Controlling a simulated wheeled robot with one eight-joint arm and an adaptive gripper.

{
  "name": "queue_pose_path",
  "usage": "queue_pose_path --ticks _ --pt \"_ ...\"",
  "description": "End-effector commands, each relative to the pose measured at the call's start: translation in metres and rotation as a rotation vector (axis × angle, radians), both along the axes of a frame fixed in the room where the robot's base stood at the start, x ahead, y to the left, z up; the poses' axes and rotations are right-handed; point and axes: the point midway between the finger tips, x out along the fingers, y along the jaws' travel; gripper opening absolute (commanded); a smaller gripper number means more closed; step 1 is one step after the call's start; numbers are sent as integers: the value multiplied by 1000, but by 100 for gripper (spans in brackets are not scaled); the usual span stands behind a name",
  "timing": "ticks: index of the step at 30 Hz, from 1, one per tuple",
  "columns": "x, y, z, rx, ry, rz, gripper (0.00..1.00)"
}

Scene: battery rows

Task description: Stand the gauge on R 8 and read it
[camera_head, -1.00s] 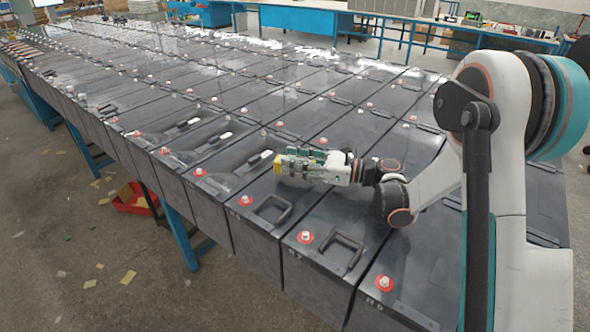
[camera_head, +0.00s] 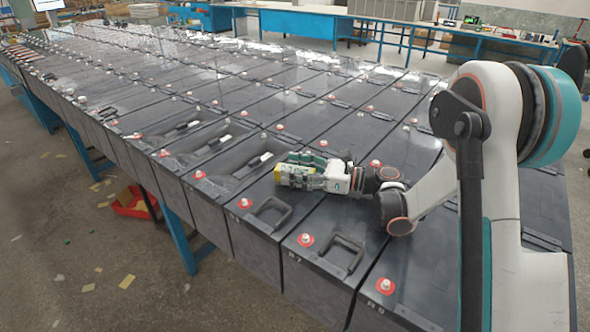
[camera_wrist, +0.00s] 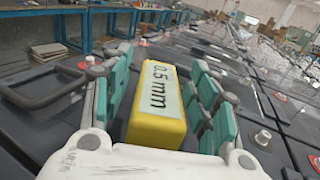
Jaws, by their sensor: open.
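The gauge is a yellow block with a pale face reading "0.5 mm" in the wrist view (camera_wrist: 155,125). It also shows in the head view as a yellow block (camera_head: 293,177). My gripper (camera_head: 306,166) is open, its green finger pads on either side of the gauge in the wrist view. A gap shows beside the right pads; contact on the left is unclear. The gripper lies low over the battery tops, pointing left. A front battery marked R 7 (camera_head: 318,266) and one whose mark looks like R 8 (camera_head: 405,290) stand at the lower right.
Dark batteries fill the long blue-legged bench in rows, with red-ringed terminals (camera_head: 306,240) and raised handles (camera_head: 343,254). A red bin (camera_head: 132,205) stands on the floor at left. Blue benches (camera_head: 300,20) stand behind. Open floor lies at lower left.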

Motion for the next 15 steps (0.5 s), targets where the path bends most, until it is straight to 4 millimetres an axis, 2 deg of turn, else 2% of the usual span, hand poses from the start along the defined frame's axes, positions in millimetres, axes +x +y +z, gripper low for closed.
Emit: queue_pose_path --ticks 5,15 --pt "-4 -19 3 0 0 -3 54" --pt "-23 -86 4 0 0 -3 54"
